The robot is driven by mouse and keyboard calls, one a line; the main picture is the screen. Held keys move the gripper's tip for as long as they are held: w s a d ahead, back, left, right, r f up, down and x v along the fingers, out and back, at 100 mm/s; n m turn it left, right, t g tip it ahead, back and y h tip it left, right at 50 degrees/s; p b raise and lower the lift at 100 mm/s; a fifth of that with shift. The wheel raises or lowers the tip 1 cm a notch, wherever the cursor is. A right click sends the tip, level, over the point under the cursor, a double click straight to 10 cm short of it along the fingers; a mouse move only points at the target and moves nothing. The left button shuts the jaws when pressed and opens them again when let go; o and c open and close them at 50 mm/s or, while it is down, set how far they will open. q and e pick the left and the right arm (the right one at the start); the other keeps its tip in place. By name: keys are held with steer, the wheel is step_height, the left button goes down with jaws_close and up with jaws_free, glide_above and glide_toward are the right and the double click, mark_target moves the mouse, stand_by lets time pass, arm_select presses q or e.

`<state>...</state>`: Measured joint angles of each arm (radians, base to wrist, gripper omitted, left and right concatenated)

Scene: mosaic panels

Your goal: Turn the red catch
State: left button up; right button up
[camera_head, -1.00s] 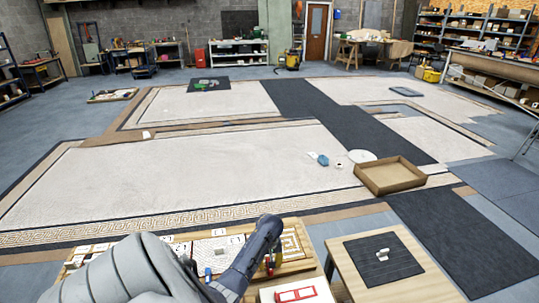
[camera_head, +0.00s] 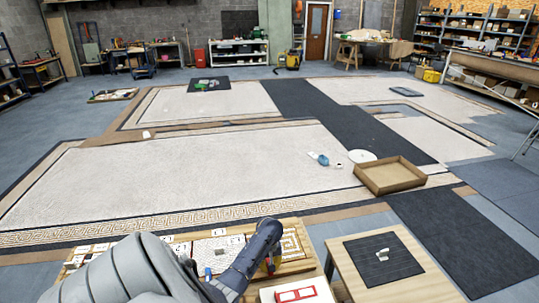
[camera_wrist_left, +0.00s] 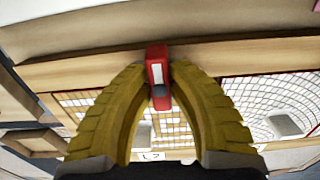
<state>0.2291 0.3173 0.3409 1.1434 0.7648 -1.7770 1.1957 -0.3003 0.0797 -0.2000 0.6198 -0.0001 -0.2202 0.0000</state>
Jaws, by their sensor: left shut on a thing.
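The red catch (camera_wrist_left: 157,62) shows in the left wrist view on the pale wooden edge of the panel (camera_wrist_left: 95,73). It has a white face stripe and a dark round part at its lower end. Its long side runs across the wooden edge. My left gripper (camera_wrist_left: 159,78) has its yellow fingers drawn together on either side of the catch, shut on it. In the head view, my left gripper (camera_head: 271,264) is at the right part of the bench with the panels, and my arm hides much of it. My right gripper is not in view.
Mosaic panels with white number cards lie on the bench beside the gripper. A wooden table with a dark mat (camera_head: 362,274) and a white box with a red frame (camera_head: 295,295) stand to the right. An open tray (camera_head: 389,187) lies on the floor beyond.

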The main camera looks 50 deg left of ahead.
arm_select(q)
jaws_close()
steer(key=m, duration=0.4)
steer(key=shift+s+m, duration=0.1)
steer(key=shift+m, duration=0.3)
steer(key=m, duration=0.4)
steer(key=shift+m, duration=0.3)
steer(key=m, duration=0.4)
steer(key=shift+m, duration=2.3)
